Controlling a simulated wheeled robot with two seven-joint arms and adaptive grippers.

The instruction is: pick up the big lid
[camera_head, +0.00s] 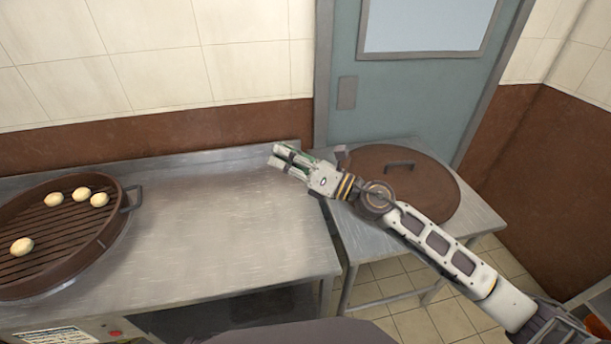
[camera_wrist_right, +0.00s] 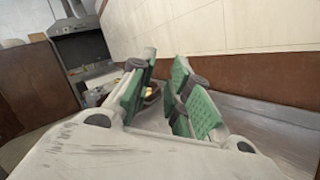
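The big lid (camera_head: 425,192) is a round brown disc with a dark bar handle (camera_head: 399,166) on top. It lies flat on a small metal table to the right in the head view. My right arm crosses in front of the lid's left part. My right gripper (camera_head: 279,157) is left of the lid, above the back right of the long counter, and points left, away from the lid. In the right wrist view its green-padded fingers (camera_wrist_right: 162,95) are apart with nothing held between them. The lid does not show in that view. My left gripper is not in view.
The long metal counter (camera_head: 220,225) is bare in its middle. A round brown steamer tray (camera_head: 98,240) with several pale buns stands at its left. The small table (camera_head: 480,216) bearing the lid stands against a blue-grey door (camera_head: 415,100). A brown-and-cream wall runs behind.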

